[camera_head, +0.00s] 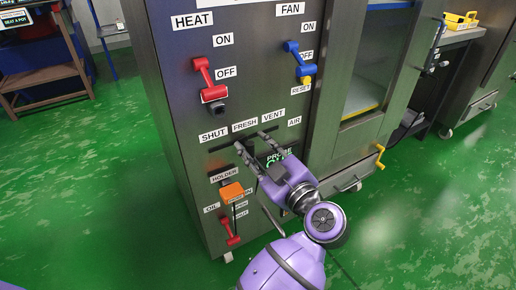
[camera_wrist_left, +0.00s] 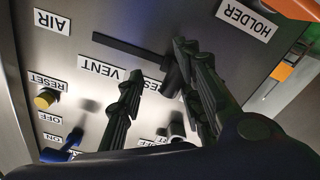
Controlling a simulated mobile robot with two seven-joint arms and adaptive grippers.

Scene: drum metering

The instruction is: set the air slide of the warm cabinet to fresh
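The warm cabinet (camera_head: 175,80) is a grey metal panel with a row of labels, SHUT, FRESH (camera_head: 245,125) and VENT, over a dark horizontal slot (camera_wrist_left: 125,50). The air slide's dark knob (camera_wrist_left: 171,76) shows in the wrist view at the slot, between my left fingers and close to the right-hand one. The FRESH label is partly hidden there and SHUT is covered, so the knob's exact setting is hard to tell. My left gripper (camera_head: 251,141) is open, its fingertips apart at the slot; the wrist view (camera_wrist_left: 160,60) shows no clear contact. My right gripper is not in view.
Above the slot are the red HEAT lever (camera_head: 204,75) and blue FAN lever (camera_head: 298,58), with a yellow RESET button (camera_head: 306,80). Below are an orange block (camera_head: 231,193) at the holder and a red OIL lever (camera_head: 229,232).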

